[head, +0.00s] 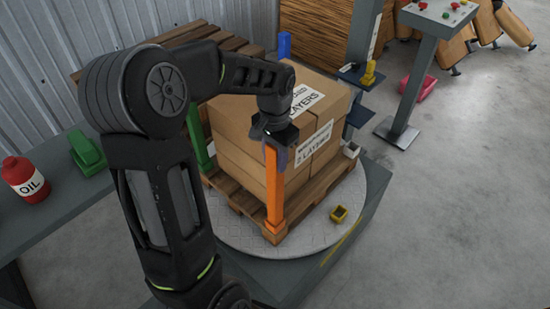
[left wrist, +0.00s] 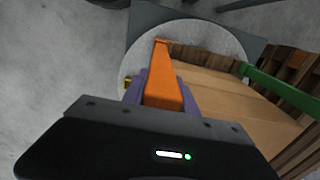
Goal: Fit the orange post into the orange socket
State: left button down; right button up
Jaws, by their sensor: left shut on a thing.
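The orange post (head: 274,180) stands about upright at the front corner of the stacked boxes. My left gripper (head: 276,138) is shut on its upper end. In the left wrist view the post (left wrist: 163,80) runs away from the purple-padded fingers of my left gripper (left wrist: 163,90) toward the turntable. At the post's foot, by the pallet's front corner, a slightly wider orange part looks like the orange socket (head: 275,225). The post's lower end meets or overlaps it; I cannot tell how deep it sits. My right gripper is not in view.
Cardboard boxes (head: 235,150) sit on a wooden pallet (head: 236,205) on a round turntable (head: 250,240). A green post (head: 197,135) stands at the left corner, a blue post (head: 284,45) behind. A small yellow holder (head: 338,214) lies right of the pallet. A red oil can (head: 25,178) stands left.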

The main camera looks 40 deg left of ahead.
pick_arm(q)
jog(key=shift+f, duration=0.15)
jog(key=shift+f, duration=0.2)
jog(key=c, duration=1)
grip_release()
jog(key=shift+o, duration=0.2)
notch_tip(320, 180, up, 12)
jog(key=shift+r, duration=0.25)
